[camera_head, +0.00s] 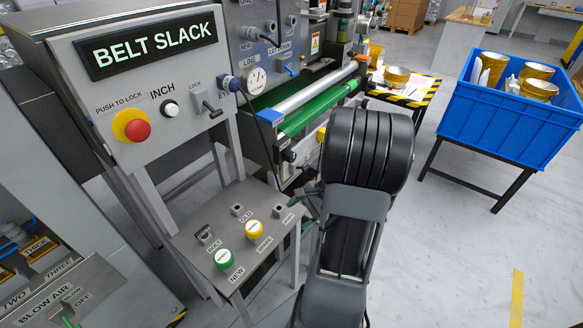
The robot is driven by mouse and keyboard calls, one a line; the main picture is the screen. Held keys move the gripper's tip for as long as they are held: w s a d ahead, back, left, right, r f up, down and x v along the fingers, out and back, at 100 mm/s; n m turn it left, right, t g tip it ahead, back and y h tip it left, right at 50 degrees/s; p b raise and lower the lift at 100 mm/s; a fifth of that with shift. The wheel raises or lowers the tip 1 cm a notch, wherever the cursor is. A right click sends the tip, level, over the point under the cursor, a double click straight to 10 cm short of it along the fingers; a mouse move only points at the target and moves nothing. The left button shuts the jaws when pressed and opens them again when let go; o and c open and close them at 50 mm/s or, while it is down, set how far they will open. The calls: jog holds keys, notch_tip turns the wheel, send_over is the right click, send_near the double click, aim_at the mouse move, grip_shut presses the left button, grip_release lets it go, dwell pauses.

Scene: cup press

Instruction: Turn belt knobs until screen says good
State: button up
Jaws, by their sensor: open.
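The screen (148,47) on the grey control panel reads "BELT SLACK" in light letters on black. The green belt (318,108) runs along a silver roller at the centre. A small dark round part (289,156), possibly a belt knob, shows below the belt's near end. A yellow part (321,133) sits to its right, partly cut off by my black arm. Any belt knob behind the arm is hidden. My arm stands upright right of the belt's near end; I cannot make out my gripper.
The panel carries a red push button (137,130), an inch button (170,108) and a lock lever (208,106). A low stand (195,250) holds green and yellow buttons. A blue crate (505,125) of gold cups stands right.

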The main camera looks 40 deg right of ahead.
jog(key=w+d+f+m+t+y, duration=0.1)
jog(key=d+f+m+t, duration=0.2)
jog(key=d+m+t, duration=0.1)
jog(key=m+t+h+b, duration=0.1)
jog(key=m+t+h, duration=0.3)
jog(key=m+t, duration=0.6)
send_near(294, 158)
jog(key=x, duration=1.1)
jog(key=shift+s+a, duration=0.1)
jog(key=c, duration=0.9)
jog(key=shift+y, duration=0.3)
jog(key=shift+c, duration=0.2)
